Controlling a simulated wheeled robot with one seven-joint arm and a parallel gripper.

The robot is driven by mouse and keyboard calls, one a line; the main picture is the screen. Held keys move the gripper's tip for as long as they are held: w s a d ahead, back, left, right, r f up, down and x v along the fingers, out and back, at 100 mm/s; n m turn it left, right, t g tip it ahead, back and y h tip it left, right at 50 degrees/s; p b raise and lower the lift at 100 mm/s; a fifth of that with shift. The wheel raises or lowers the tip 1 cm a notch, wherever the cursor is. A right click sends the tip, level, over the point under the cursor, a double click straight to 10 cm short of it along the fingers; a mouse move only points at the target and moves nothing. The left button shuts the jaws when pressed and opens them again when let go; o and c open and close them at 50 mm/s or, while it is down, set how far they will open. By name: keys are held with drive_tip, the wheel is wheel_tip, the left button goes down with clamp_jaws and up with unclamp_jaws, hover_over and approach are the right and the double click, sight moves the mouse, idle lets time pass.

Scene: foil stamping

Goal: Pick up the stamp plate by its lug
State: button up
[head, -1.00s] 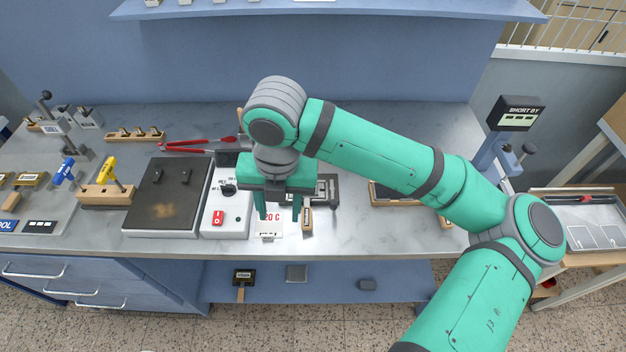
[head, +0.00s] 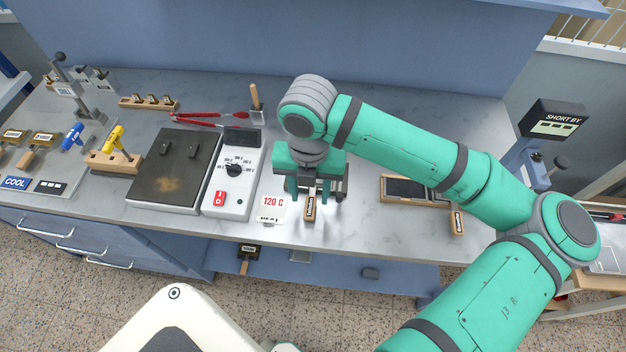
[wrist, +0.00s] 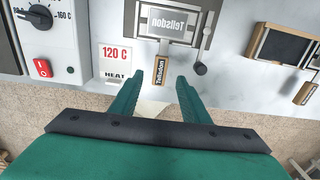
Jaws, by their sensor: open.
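The stamp plate (wrist: 174,20) shows mirrored raised lettering "Tellsdon" in the wrist view and lies face up in a dark metal holder on the bench. Its wooden lug (wrist: 160,72), with a dark "Tellsdon" label, sticks out toward the bench's front edge. The lug also shows in the head view (head: 310,207). My gripper (head: 308,199) is open and empty, pointing down over the lug. In the wrist view its two fingertips (wrist: 157,84) lie to either side of the lug, with a gap on both sides. I cannot tell how high they are above it. My gripper hides most of the holder in the head view.
A "120 C" card (head: 271,207) lies close left of the fingers. Left of it stand a control box (head: 232,180) and a dark hot plate (head: 172,168). A wooden-framed tray (head: 410,190) is to the right. Bare bench lies between holder and tray.

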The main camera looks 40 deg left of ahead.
sight(311, 204)
drive_tip(key=shift+w+a+f, duration=0.1)
drive_tip(key=shift+w+f, duration=0.05)
drive_tip(key=shift+f, duration=1)
drive_tip(key=shift+w+a+f, duration=0.1)
drive_tip(key=shift+f, duration=1.05)
clamp_jaws()
drive_tip(key=shift+r, duration=0.15)
